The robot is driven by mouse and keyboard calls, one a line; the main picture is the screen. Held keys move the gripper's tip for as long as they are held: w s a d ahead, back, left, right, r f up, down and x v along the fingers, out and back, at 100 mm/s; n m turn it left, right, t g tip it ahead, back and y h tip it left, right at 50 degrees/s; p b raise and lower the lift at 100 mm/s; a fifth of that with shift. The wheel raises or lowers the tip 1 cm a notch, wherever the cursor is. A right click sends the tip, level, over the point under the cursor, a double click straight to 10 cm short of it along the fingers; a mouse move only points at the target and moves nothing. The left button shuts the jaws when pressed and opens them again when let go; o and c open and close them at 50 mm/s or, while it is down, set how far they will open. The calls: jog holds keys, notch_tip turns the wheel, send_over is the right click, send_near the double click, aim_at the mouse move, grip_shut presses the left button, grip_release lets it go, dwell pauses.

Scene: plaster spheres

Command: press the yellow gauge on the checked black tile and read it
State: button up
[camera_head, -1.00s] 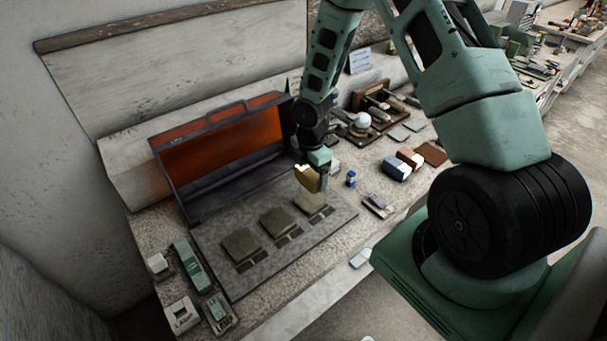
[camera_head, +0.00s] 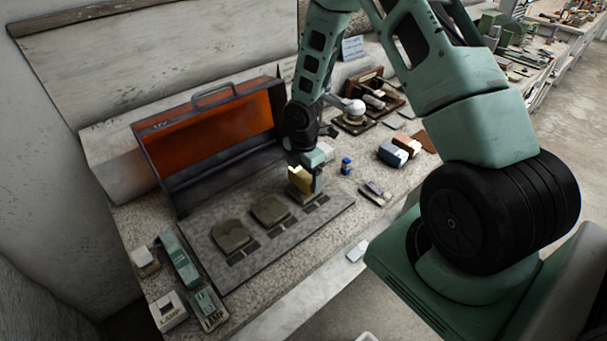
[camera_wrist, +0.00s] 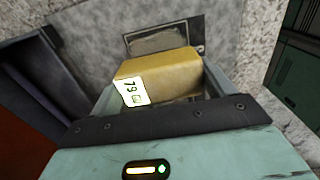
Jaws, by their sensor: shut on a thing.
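My gripper (camera_head: 305,178) is shut on the yellow gauge (camera_head: 299,183), a block-shaped thing that also shows in the wrist view (camera_wrist: 170,72). Its white display (camera_wrist: 133,91) faces the wrist camera and carries tilted dark characters that look like 79, with a small mark beside them. The gauge is down at the rightmost of three dark tiles, which it and my gripper mostly hide. I cannot tell whether it touches that tile. The middle tile (camera_head: 270,210) and the left tile (camera_head: 231,236) lie bare. I cannot make out which tile is checked.
The tiles lie on a grey base plate (camera_head: 334,207) before an open case with an orange panel (camera_head: 232,128). A small blue bottle (camera_head: 346,166) and blocks (camera_head: 392,154) stand to the right.

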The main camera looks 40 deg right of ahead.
jog(key=shift+f, duration=0.55)
dwell(1.8)
jog(key=shift+r, duration=0.1)
notch_tip(320, 180, up, 7)
jog(key=p, duration=0.6)
dwell(1.5)
